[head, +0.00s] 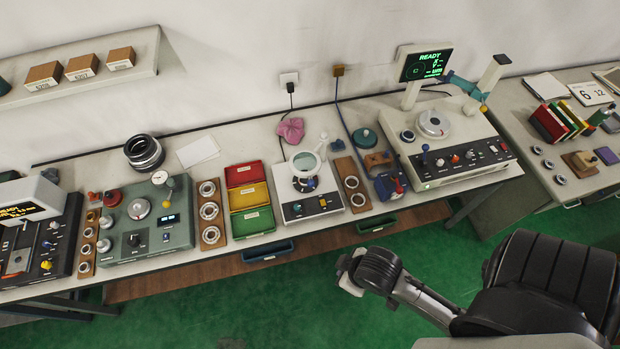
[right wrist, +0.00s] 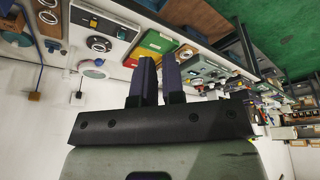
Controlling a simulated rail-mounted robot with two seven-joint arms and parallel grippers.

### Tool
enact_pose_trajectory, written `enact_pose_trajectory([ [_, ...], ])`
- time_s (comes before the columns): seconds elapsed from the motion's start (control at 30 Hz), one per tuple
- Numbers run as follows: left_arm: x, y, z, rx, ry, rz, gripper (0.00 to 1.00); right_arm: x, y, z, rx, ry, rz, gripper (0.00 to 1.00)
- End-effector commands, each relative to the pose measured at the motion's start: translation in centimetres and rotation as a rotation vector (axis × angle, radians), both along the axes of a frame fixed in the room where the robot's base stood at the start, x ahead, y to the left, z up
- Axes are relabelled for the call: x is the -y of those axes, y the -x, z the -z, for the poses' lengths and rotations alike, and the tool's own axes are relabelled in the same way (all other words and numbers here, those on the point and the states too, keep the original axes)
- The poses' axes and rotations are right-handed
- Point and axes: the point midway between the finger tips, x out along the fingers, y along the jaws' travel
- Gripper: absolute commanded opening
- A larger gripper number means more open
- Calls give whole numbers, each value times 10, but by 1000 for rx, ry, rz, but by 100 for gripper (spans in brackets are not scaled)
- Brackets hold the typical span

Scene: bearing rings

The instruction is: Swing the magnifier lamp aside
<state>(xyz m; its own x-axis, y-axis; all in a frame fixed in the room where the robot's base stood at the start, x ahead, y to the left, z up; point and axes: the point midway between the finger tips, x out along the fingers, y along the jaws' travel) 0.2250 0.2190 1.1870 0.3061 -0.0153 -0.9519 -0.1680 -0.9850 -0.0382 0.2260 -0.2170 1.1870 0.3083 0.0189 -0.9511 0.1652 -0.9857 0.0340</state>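The magnifier lamp (head: 304,167), a pale ring with a clear lens on a short arm, stands over the white station (head: 312,206) in the middle of the bench. Its ring covers part of a round fixture on that station. In the right wrist view a pale round disc (right wrist: 93,63) beside the white station looks like the lamp head. My right gripper (head: 350,272) is in front of the bench, over the green floor, apart from the lamp. In its wrist view the two dark fingers (right wrist: 160,80) stand a narrow gap apart with nothing between them. My left gripper is out of view.
Red, yellow and green trays (head: 248,197) stand left of the white station. A wooden strip with rings (head: 352,184) and a blue-red tool (head: 391,185) lie to its right. A pink cloth (head: 291,130) lies behind. Space above the bench front is clear.

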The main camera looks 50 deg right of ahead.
Motion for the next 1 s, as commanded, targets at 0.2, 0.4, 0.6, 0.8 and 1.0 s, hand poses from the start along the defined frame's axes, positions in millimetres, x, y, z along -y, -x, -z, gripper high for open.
enact_pose_trajectory([
  [0.2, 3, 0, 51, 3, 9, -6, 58, -4, -24, 40, 60, -17, 16, 31],
  [0.4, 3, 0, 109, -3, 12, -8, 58, 14, -58, 93, 102, -28, 123, 50],
  [0.6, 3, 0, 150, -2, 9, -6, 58, 40, -83, 164, 75, -52, 248, 58],
  [0.8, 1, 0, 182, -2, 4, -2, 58, 76, -123, 238, 217, -104, 398, 58],
  [1.0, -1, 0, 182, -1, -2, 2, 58, 116, -147, 272, 466, -118, 525, 58],
])
